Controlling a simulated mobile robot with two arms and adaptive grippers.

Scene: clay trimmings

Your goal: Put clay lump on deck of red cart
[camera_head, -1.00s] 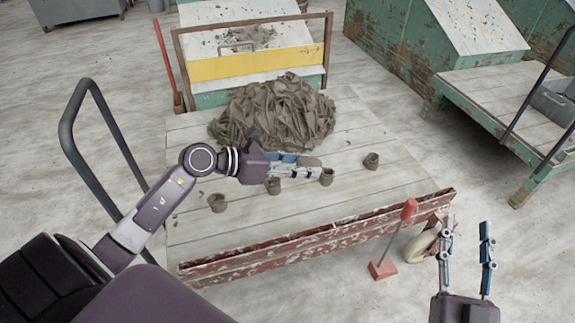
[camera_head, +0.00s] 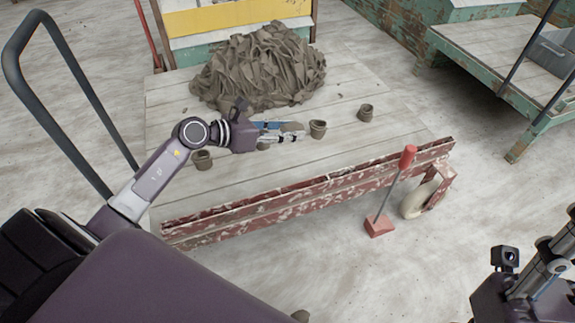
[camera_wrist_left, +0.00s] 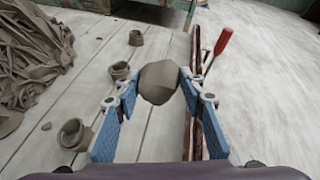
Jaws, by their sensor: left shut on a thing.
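The clay lump (camera_head: 292,128) is grey-brown and rounded. My left gripper (camera_head: 290,132) is shut on it; the left wrist view shows the lump (camera_wrist_left: 158,82) between the blue-padded fingers. The red cart's deck (camera_head: 240,190) is pale planks with a peeling red front board (camera_head: 310,195). The lump is over the deck, left of a small clay pot (camera_head: 318,129); its exact height is unclear. My right gripper (camera_head: 555,260) is at the lower right, its fingertips cut off by the picture edge.
A heap of clay trimmings (camera_head: 262,68) covers the deck's back. More small pots stand at the right (camera_head: 366,112) and left (camera_head: 202,160). A green cart (camera_head: 520,65) stands at right.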

